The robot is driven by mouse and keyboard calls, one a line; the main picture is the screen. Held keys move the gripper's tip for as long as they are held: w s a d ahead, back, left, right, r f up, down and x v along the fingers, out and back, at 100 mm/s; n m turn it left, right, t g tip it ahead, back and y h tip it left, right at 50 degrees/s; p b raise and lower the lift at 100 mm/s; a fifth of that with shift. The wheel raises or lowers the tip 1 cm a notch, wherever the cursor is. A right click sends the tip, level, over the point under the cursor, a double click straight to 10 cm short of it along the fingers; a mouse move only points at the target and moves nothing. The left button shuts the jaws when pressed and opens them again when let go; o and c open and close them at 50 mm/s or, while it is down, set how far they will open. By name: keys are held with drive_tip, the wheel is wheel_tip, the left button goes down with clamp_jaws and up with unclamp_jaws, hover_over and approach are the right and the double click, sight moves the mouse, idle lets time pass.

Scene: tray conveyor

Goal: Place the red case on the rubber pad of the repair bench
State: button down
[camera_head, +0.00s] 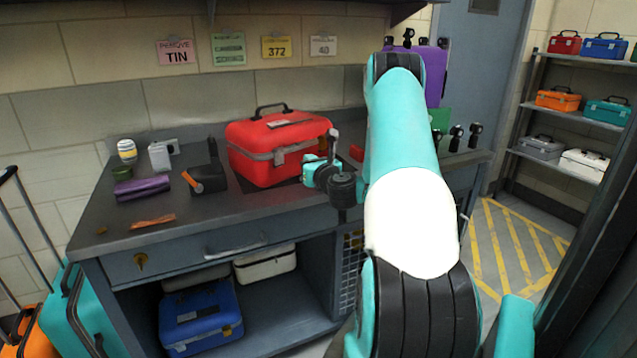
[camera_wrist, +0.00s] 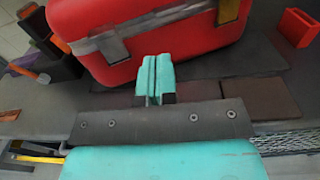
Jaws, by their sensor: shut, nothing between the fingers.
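The red case (camera_head: 274,146) stands upright on the repair bench (camera_head: 240,212), its black handle on top and grey band with latches facing front. Under it lies a dark rubber pad (camera_head: 245,184), mostly hidden by the case. In the wrist view the red case (camera_wrist: 150,30) fills the top, resting on a dark surface. My gripper (camera_wrist: 157,68) is shut and empty, its teal fingers together just in front of the case's front face. In the head view my gripper (camera_head: 318,172) shows at the case's right front; whether it touches the case I cannot tell.
A small red block (camera_wrist: 298,27) lies right of the case. A blue case (camera_head: 200,316) is below. Shelves (camera_head: 575,115) with several cases stand right.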

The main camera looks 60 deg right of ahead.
drive_tip(key=shift+b+v, duration=2.2)
drive_tip(key=shift+b, duration=0.15)
